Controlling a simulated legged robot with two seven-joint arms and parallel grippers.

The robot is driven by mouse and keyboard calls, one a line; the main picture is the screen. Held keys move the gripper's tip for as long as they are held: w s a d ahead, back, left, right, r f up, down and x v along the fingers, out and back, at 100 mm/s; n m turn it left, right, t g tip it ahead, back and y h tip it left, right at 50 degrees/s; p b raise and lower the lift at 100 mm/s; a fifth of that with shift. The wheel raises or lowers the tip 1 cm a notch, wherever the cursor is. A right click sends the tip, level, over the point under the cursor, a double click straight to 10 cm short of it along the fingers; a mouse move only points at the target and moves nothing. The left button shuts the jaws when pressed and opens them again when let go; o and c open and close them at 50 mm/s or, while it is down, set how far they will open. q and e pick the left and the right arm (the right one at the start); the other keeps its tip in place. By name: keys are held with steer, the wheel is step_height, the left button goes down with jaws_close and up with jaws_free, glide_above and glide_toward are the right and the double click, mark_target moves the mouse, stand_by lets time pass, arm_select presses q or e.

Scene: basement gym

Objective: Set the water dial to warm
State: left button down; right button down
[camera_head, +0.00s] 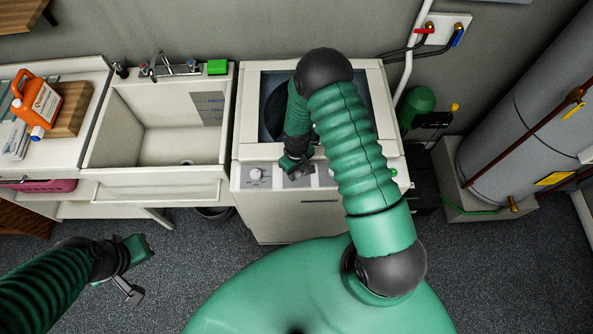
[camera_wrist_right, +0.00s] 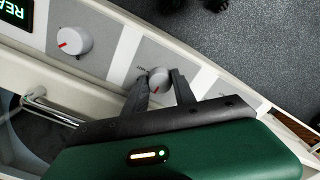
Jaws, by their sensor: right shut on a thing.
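The washing machine (camera_head: 248,124) has a light control panel along its front top edge. My right gripper (camera_head: 297,172) is down at this panel, and its fingers hide the dial there in the head view. In the right wrist view, a small white dial (camera_wrist_right: 159,80) with a red mark sits between the two dark fingers of my right gripper (camera_wrist_right: 161,88), which is shut on it. Small print beside the dial is too small to read surely. My left gripper (camera_head: 135,268) hangs over the floor at lower left, away from the machine; its jaw opening is unclear.
Another white dial (camera_head: 256,174) is left of my right gripper. A further dial with a red mark (camera_wrist_right: 73,41) and a green-lit display (camera_wrist_right: 15,10) show in the right wrist view. A sink (camera_head: 165,146) stands left of the machine, and a grey tank (camera_head: 520,115) at right.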

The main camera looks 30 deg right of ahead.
steer(key=m+b, duration=0.2)
steer(key=m, duration=0.1)
steer(key=shift+w+m, duration=0.15)
steer(key=shift+m, duration=0.25)
steer(key=shift+d+r+m+b, duration=0.1)
steer(key=shift+m+b, duration=0.55)
steer(key=shift+m, duration=1.35)
steer(key=c, duration=1.2)
jaws_free()
steer(key=shift+o, duration=0.8)
step_height(320, 180, up, 17)
steer(key=b, duration=0.3)
